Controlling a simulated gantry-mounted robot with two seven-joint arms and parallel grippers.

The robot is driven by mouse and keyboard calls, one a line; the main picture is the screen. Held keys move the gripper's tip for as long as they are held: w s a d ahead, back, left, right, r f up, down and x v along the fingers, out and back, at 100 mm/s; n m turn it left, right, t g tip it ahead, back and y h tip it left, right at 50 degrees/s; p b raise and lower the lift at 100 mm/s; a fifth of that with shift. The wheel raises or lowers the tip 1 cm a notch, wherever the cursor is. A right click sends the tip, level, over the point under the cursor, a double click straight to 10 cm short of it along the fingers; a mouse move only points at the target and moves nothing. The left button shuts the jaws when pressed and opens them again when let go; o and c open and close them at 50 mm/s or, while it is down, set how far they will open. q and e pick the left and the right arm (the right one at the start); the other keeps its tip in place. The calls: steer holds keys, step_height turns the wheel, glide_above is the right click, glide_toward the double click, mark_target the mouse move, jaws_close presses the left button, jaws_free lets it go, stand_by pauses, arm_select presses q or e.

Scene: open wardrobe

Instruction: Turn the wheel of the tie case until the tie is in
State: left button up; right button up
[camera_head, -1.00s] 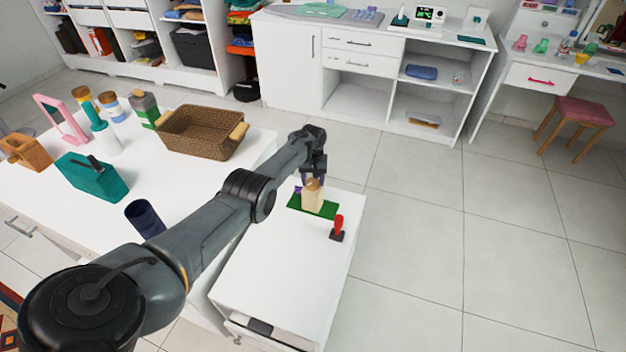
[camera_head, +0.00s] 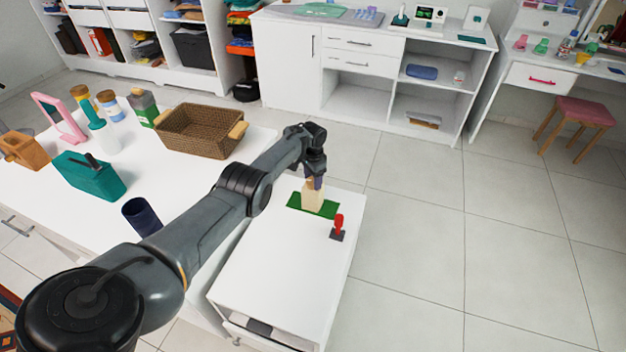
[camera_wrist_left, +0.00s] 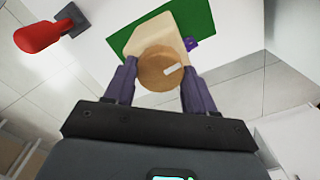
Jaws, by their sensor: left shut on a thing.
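The tie case is a cream block (camera_head: 312,202) on a green mat (camera_head: 326,208) on the low white cabinet; it also shows in the left wrist view (camera_wrist_left: 150,35). Its round wooden wheel (camera_wrist_left: 160,68) has a small white mark and sits between the purple fingers of my left gripper (camera_wrist_left: 158,80). The gripper is shut on the wheel. A small bit of purple (camera_wrist_left: 190,44), perhaps the tie, shows at the case's right side in the wrist view. In the head view my left gripper (camera_head: 315,180) is over the case and hides part of it. My right gripper is not in view.
A red-handled item on a dark base (camera_head: 339,226) stands close to the mat, at its front right. The large white table (camera_head: 190,170) at left holds a wicker basket (camera_head: 203,135), a teal holder (camera_head: 88,178) and bottles. The cabinet's front top is clear.

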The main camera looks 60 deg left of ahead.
arm_select(q)
steer(key=m+b, duration=0.1)
steer(key=m, duration=0.2)
steer(key=shift+m, duration=0.3)
steer(key=shift+m+b, duration=0.45)
steer(key=shift+m, duration=1.25)
steer(key=o, duration=1.1)
steer(key=shift+c, duration=0.2)
step_height(320, 180, up, 11)
steer(key=p, duration=0.6)
steer(key=shift+p, duration=0.3)
